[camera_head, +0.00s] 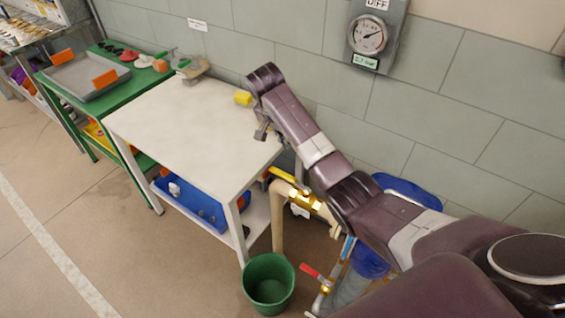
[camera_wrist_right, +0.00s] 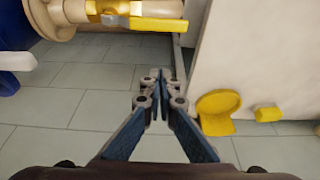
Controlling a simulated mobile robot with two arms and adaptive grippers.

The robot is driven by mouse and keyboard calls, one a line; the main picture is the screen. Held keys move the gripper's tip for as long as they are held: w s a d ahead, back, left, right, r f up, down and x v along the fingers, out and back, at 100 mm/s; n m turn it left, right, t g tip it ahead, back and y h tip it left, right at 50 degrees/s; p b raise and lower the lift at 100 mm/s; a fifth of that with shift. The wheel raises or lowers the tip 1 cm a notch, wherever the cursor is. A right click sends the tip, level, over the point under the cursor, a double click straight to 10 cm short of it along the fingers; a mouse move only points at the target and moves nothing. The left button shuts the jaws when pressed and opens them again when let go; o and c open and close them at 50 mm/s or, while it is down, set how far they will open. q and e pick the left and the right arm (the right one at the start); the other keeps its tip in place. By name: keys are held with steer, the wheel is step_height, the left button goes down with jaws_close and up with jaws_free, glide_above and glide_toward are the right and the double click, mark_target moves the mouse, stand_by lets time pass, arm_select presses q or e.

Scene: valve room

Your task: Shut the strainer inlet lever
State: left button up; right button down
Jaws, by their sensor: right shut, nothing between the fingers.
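A brass valve (camera_head: 305,199) with a yellow lever (camera_head: 287,181) sits on a beige pipe beside the white table. The lever lies roughly along the pipe. In the right wrist view the brass valve (camera_wrist_right: 108,8) and yellow lever (camera_wrist_right: 158,24) are at the top, with the lever pointing right. My right gripper (camera_head: 262,132) is above the table's right edge, apart from the lever. In the right wrist view its fingertips (camera_wrist_right: 160,76) are together and empty, below the lever in the picture. A second valve has a red lever (camera_head: 312,272). My left gripper is out of view.
The white table (camera_head: 190,120) bears a yellow object (camera_head: 243,97) by the wall. A green bucket (camera_head: 269,283) stands on the floor below the valves. A blue bin (camera_head: 407,191) is partly behind my right arm. A gauge (camera_head: 368,36) hangs on the wall.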

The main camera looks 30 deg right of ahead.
mark_target(290, 179)
steer(key=x, duration=1)
steer(key=s+a+p, duration=0.2)
steer(key=a, duration=0.1)
steer(key=shift+a, duration=0.15)
steer(key=shift+f, duration=0.1)
